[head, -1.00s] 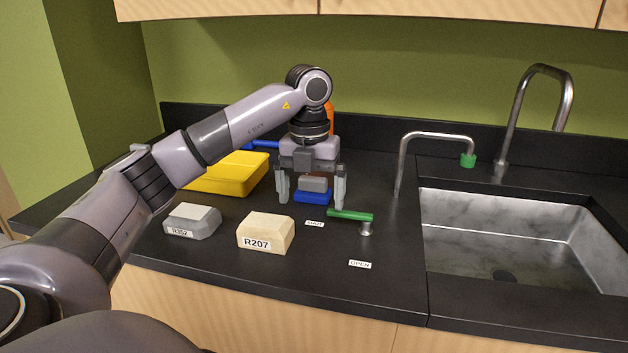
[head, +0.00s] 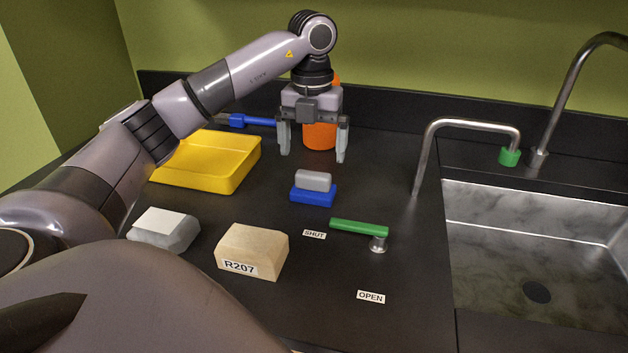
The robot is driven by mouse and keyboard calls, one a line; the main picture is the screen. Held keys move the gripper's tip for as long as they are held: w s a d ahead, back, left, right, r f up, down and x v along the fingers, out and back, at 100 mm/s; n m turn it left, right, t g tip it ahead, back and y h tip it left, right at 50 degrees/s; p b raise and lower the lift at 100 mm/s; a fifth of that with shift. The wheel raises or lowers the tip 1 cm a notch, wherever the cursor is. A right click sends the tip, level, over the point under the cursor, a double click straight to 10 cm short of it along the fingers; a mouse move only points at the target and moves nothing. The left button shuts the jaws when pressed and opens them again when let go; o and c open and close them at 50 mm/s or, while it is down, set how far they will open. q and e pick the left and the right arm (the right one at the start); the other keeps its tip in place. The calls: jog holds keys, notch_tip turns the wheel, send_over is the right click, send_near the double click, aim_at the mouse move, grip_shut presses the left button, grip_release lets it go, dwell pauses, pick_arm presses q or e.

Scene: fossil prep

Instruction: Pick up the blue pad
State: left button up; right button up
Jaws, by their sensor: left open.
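The blue pad (head: 313,197) lies on the black counter (head: 375,175) in the middle of the head view. A small grey block (head: 313,180) sits on top of it and hides part of its upper face. My left gripper (head: 313,155) is open and empty, fingers pointing down, above and behind the pad and apart from it. My right gripper is not in view.
A yellow tray (head: 240,178) stands left, with a blue-handled tool (head: 250,121) behind it. An orange container (head: 320,135) is behind my gripper. A beige block (head: 255,247), grey block (head: 165,229) and green lever (head: 358,227) are in front; the sink (head: 540,245) is right.

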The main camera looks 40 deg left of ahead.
aim_at(313, 173)
pick_arm(q)
jog(key=f, duration=0.7)
jog(key=shift+s+d+p, duration=0.15)
jog(key=shift+d+p, duration=0.1)
jog(key=shift+p, duration=0.05)
jog(key=shift+r, duration=0.1)
jog(key=c, duration=0.8)
notch_tip(313, 173, up, 10)
jog(key=shift+r, duration=0.1)
jog(key=shift+o, duration=0.7)
